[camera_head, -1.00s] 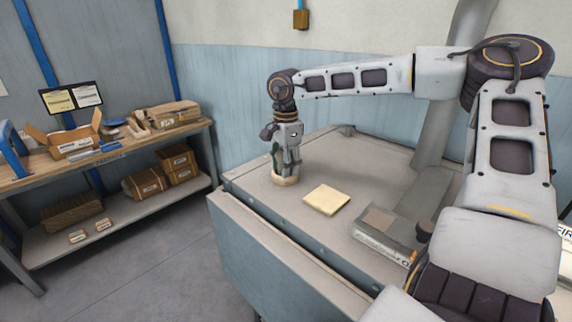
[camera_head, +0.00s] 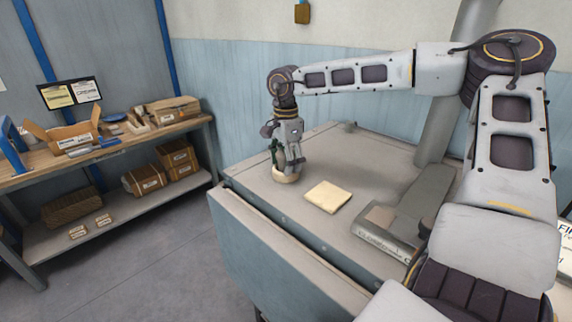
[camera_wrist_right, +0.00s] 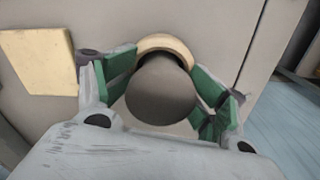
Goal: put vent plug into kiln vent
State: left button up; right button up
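My right gripper (camera_head: 290,163) points down over a cream ring (camera_head: 286,176) on the flat grey kiln top (camera_head: 350,160), near its left edge. In the right wrist view, the green finger pads of the gripper (camera_wrist_right: 165,90) lie on both sides of a dark grey round piece (camera_wrist_right: 160,95), which looks like the vent plug. The pads appear to press on its sides. The cream ring (camera_wrist_right: 165,43) shows as an arc behind it and looks like the vent's rim. The plug's lower end is hidden, so its depth in the ring cannot be told. My left gripper is out of view.
A cream square slab (camera_head: 327,196) lies on the kiln top, right of the ring. A grey labelled box (camera_head: 380,240) lies further right, by a grey duct (camera_head: 435,150). A workbench (camera_head: 120,145) with cartons stands apart at left. Open floor lies between.

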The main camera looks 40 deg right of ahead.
notch_tip(320, 180, up, 12)
jog(key=shift+s+f, duration=0.1)
jog(key=shift+f, duration=0.15)
dwell(0.4)
dwell(1.0)
notch_tip(320, 180, up, 9)
jog(key=p, duration=0.9)
jog(key=shift+r+p, duration=0.55)
jog(key=shift+p, duration=0.05)
